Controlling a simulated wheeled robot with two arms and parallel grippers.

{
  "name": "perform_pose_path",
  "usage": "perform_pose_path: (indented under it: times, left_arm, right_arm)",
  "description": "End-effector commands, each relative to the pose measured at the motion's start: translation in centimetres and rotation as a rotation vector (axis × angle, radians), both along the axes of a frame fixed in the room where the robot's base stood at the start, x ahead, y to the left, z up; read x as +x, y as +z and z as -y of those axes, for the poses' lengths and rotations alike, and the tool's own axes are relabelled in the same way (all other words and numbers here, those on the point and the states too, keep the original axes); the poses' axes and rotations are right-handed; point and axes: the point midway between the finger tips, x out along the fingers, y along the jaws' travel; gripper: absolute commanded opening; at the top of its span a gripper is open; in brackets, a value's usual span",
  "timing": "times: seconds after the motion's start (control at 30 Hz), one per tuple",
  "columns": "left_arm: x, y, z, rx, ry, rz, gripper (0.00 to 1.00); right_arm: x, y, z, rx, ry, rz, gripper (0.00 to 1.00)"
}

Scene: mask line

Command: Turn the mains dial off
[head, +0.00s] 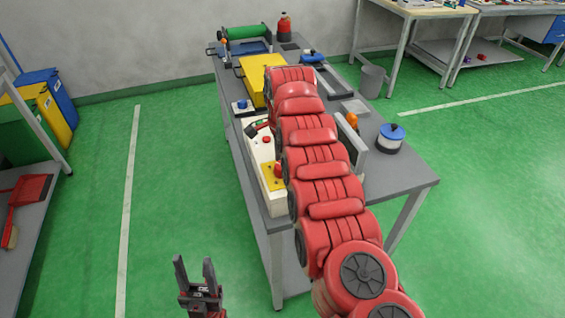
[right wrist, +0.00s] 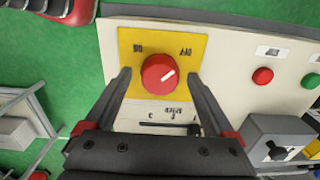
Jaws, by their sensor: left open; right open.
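The mains dial is a round red knob (right wrist: 159,74) with a white mark, on a yellow plate (right wrist: 130,40) of a cream panel. In the right wrist view the mark points up and right, toward the upside-down OFF label (right wrist: 187,50); an ON label (right wrist: 138,48) is at upper left. My right gripper (right wrist: 160,76) is open, one finger on each side of the dial, with gaps visible; contact is not seen. In the head view the yellow plate (head: 267,172) shows beside my right arm, which hides the right gripper. My left gripper (head: 195,272) is open and empty, low before the bench.
The cream panel also has a red button (right wrist: 262,76) and a green button (right wrist: 311,81). The grey bench (head: 405,175) holds a yellow box (head: 255,75), a green roller (head: 248,31) and a blue-topped jar (head: 391,140).

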Motion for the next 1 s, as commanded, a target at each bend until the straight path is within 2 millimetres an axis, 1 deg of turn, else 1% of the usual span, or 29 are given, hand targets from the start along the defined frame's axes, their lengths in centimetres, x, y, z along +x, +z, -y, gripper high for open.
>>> perform_pose_path:
  times: [0.07,0.17,0.27,0.3,0.43,0.47,0.5,0.7,0.8,0.9,1.0]
  left_arm:
    - [0.0,0.0,0.0,0.0,0.0,0.0,0.5]
    - [0.0,-0.2,0.0,0.0,0.0,0.0,0.5]
    - [0.0,-0.4,0.0,0.0,0.0,0.0,0.5]
    - [0.0,0.1,0.0,0.0,0.0,0.0,0.5]
    - [0.0,0.9,0.0,0.0,0.0,0.0,0.5]
    - [0.0,2.5,0.0,0.0,0.0,-0.001,0.5]
    - [0.0,3.5,0.0,0.0,0.0,0.0,0.5]
    - [0.0,7.6,0.0,0.0,0.0,0.0,0.5]
    - [0.0,9.4,0.0,0.0,0.0,0.0,0.5]
    - [0.0,10.6,0.0,0.0,0.0,0.0,0.5]
    - [0.0,11.4,0.0,0.0,0.0,0.0,0.5]
  right_arm:
    - [0.0,0.2,0.0,0.001,-0.001,0.001,0.89]
    - [0.1,1.2,0.0,0.002,-0.002,0.003,0.89]
    - [0.2,3.2,0.2,0.001,-0.003,0.006,0.89]
    - [0.2,4.1,0.2,0.0,-0.002,0.004,0.89]
    - [0.1,6.5,0.3,-0.003,-0.002,0.001,0.89]
    - [0.1,8.0,0.2,-0.001,-0.002,0.0,0.89]
    - [0.1,9.1,0.2,-0.002,-0.002,0.002,0.89]
    - [-0.1,13.4,0.0,-0.001,0.0,-0.002,0.89]
    - [0.0,14.9,0.0,0.0,0.0,-0.001,0.89]
    - [0.0,16.1,0.0,0.0,0.0,0.0,0.89]
    - [0.0,16.9,0.0,0.001,0.0,0.002,0.89]
